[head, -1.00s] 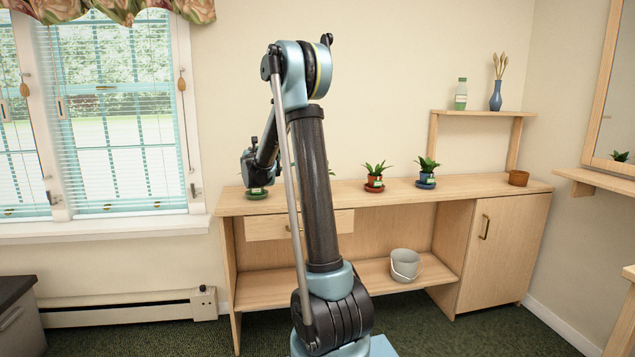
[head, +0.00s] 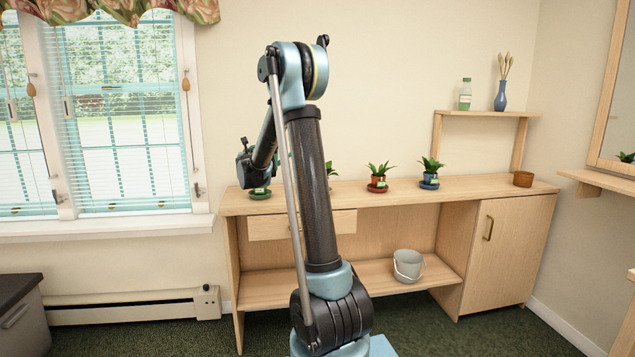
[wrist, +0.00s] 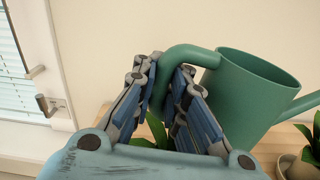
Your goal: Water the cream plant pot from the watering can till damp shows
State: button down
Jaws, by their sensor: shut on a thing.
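In the wrist view, my gripper (wrist: 171,95) is shut on the handle of the green watering can (wrist: 255,88). The can's open top faces up and its spout runs out of the right edge. A pale cream pot (wrist: 301,169) with a leafy plant shows at the lower right, partly cut off. The can's body is beside and above it in the picture. No water shows, and the pot's soil cannot be made out.
A red pot (head: 377,186) and a blue pot (head: 429,181) with plants stand on the wooden counter (head: 470,188). A brown bowl (head: 523,179) stands at the right end. A grey bucket (head: 408,265) stands on the lower shelf. A window is left.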

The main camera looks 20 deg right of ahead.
jog(key=shift+w+a+f+n, duration=0.1)
jog(key=shift+a+f+n, duration=0.2)
jog(key=shift+f+n, duration=0.25)
jog(key=shift+r, duration=0.1)
jog(key=shift+d+r, duration=0.1)
jog(key=shift+r, duration=2.4)
